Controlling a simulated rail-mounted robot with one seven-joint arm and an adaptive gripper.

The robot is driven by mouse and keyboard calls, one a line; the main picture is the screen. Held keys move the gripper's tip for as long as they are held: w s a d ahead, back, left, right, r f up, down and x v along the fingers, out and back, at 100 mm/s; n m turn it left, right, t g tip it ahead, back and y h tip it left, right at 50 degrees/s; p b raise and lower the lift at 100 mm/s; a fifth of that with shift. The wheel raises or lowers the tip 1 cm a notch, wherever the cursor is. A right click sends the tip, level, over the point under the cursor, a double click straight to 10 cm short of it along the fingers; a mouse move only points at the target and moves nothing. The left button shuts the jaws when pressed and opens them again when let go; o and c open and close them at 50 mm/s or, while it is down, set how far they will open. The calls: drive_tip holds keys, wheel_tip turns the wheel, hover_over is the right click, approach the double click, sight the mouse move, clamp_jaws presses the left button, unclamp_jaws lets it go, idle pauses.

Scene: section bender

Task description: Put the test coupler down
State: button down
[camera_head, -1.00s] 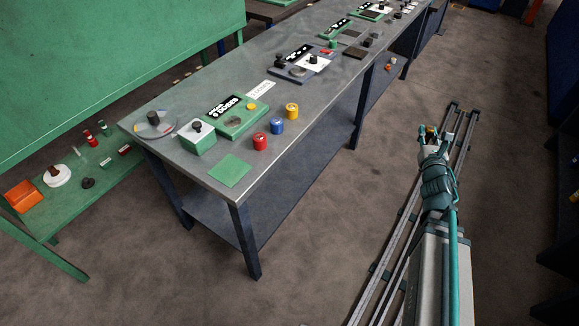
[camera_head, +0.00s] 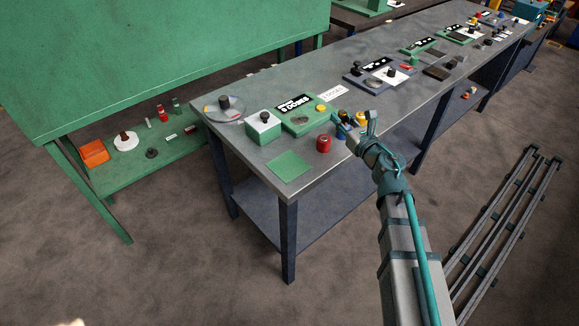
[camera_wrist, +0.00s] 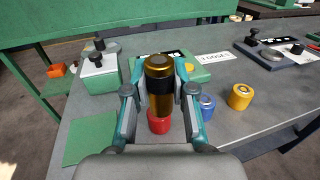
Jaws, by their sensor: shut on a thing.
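The test coupler, seemingly the black and gold-brown cylinder (camera_wrist: 159,85), is upright between the fingers of my gripper (camera_wrist: 159,95) in the wrist view. My gripper is shut on it. Behind its lower end in that view is a red cylinder (camera_wrist: 158,123); I cannot tell the height gap between them. In the head view my gripper (camera_head: 356,122) is at the near long edge of the grey bench (camera_head: 245,150). There the coupler is hard to tell from the yellow item beside the fingers. A flat green square (camera_head: 288,166) lies bare on the bench's near corner.
A blue cylinder (camera_wrist: 207,106) and a yellow cylinder (camera_wrist: 239,97) stand right of the red one. Behind are a green-and-white box (camera_head: 263,127), a green panel labelled doses (camera_head: 303,117) and a round dial plate (camera_head: 223,108). More devices line the bench farther right.

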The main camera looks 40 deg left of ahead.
drive_tip(key=s+a+f, duration=0.4)
drive_tip(key=s+a, duration=0.2)
drive_tip(key=s, duration=0.2)
hover_over(294, 171)
drive_tip(key=f, duration=0.5)
drive_tip(key=shift+w+d+f+b, duration=0.1)
drive_tip(key=shift+w+d+b, duration=0.05)
drive_tip(key=shift+w+b, duration=0.2)
drive_tip(key=f, duration=0.3)
drive_tip(key=shift+s+a+f, duration=0.1)
drive_tip(key=shift+s+a, duration=0.1)
drive_tip(key=shift+s, duration=0.05)
drive_tip(key=shift+f, duration=0.25)
drive_tip(key=shift+f+b, duration=0.25)
drive_tip(key=shift+b, duration=0.2)
drive_tip(key=c, duration=1)
unclamp_jaws()
drive_tip(key=shift+r, duration=0.1)
